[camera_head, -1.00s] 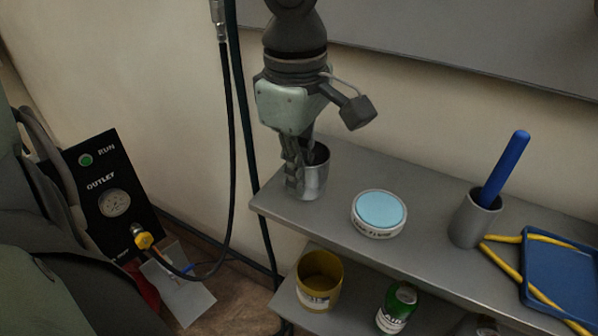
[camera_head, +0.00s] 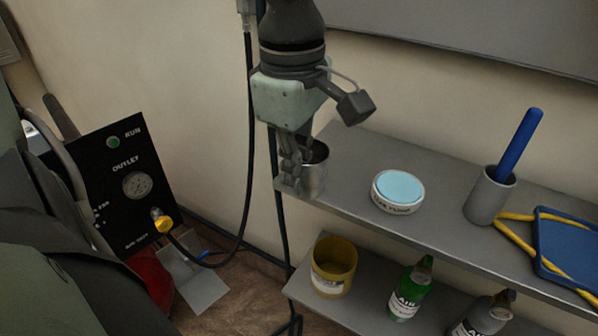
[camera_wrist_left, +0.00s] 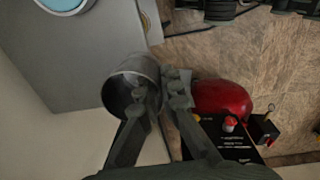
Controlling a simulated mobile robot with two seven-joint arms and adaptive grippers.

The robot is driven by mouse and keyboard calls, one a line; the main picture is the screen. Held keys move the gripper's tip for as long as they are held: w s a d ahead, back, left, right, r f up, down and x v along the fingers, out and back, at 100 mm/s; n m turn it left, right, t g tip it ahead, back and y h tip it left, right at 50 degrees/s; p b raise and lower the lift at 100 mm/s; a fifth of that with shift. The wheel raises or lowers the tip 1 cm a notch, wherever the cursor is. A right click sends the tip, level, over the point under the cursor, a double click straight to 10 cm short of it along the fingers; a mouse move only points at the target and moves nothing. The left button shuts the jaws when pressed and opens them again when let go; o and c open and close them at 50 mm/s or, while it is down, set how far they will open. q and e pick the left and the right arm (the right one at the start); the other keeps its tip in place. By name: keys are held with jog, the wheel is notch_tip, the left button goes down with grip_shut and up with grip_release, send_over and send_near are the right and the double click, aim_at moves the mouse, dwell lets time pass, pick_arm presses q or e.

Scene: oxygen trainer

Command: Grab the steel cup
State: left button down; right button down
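The steel cup (camera_head: 314,180) is at the left end of the grey upper shelf, overlapping its front left corner in the head view. My left gripper (camera_head: 291,172) points down at the cup's left side and is shut on its wall. In the left wrist view the gripper (camera_wrist_left: 161,92) has one finger inside the mouth of the cup (camera_wrist_left: 121,83) and the other outside. The cup looks roughly upright; I cannot tell how far it is above the shelf. My right gripper is not in view.
The upper shelf (camera_head: 350,157) also holds a blue-topped round tin (camera_head: 398,190), a grey holder (camera_head: 489,196) with a blue rod and a blue tray (camera_head: 570,245). A yellow pot (camera_head: 334,268) and bottles stand below. A black hose hangs left, near a black outlet panel (camera_head: 120,190).

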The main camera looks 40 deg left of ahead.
pick_arm(q)
jog(key=c, duration=1.6)
grip_release()
jog(key=shift+c, duration=0.2)
notch_tip(320, 180, up, 12)
jog(key=shift+s, duration=0.25)
jog(key=shift+d, duration=0.1)
